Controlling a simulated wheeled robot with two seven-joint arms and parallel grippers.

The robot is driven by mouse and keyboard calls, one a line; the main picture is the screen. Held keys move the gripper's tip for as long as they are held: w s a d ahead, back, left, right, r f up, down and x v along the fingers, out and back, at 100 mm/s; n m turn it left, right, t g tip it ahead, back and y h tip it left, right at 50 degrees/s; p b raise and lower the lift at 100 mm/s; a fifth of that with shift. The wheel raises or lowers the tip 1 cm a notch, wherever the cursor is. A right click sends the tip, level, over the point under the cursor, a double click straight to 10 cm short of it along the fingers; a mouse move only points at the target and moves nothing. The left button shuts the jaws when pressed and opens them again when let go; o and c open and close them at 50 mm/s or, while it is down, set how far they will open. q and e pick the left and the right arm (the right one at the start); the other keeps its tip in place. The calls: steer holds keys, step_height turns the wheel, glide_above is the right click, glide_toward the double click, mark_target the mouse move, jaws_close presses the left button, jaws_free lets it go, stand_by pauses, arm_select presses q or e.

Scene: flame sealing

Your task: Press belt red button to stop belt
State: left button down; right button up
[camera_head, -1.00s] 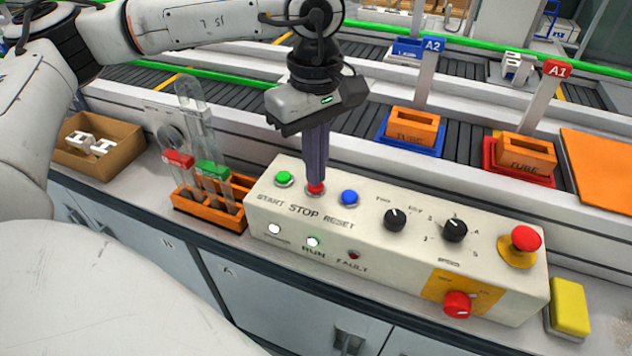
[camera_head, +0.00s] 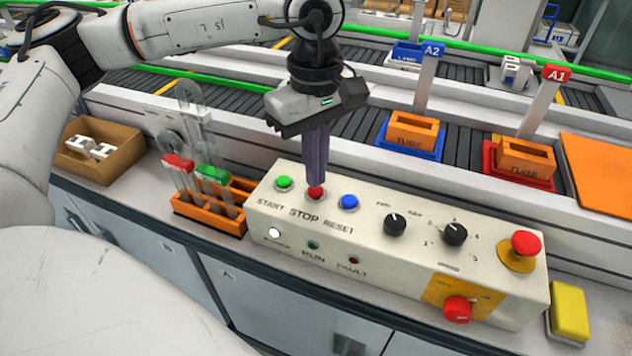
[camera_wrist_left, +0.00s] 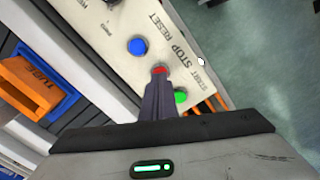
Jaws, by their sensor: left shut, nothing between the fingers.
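The control panel (camera_head: 385,255) is a long cream box in front of the belt (camera_head: 345,125). Its red STOP button (camera_head: 316,193) lies between the green START button (camera_head: 284,183) and the blue RESET button (camera_head: 348,202). My left gripper (camera_head: 317,184) is shut and empty, pointing down with its fingertips at the red button; whether they touch it is hard to tell. In the left wrist view, the red button (camera_wrist_left: 159,70) shows just past the fingertips. The RUN lamp (camera_head: 313,245) is dark and the white lamp (camera_head: 274,233) is lit. My right gripper is not in view.
An orange rack (camera_head: 210,215) with tubes stands left of the panel. A red emergency knob (camera_head: 525,243) and a red rotary switch (camera_head: 457,309) are at the panel's right end. A yellow block (camera_head: 569,311) lies beyond. A cardboard box (camera_head: 100,150) sits at far left.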

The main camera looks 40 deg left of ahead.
arm_select(q)
step_height(320, 180, up, 6)
steer(key=p, duration=0.3)
steer(key=shift+r+p, duration=0.2)
steer(key=shift+p, duration=0.2)
stand_by(0.5)
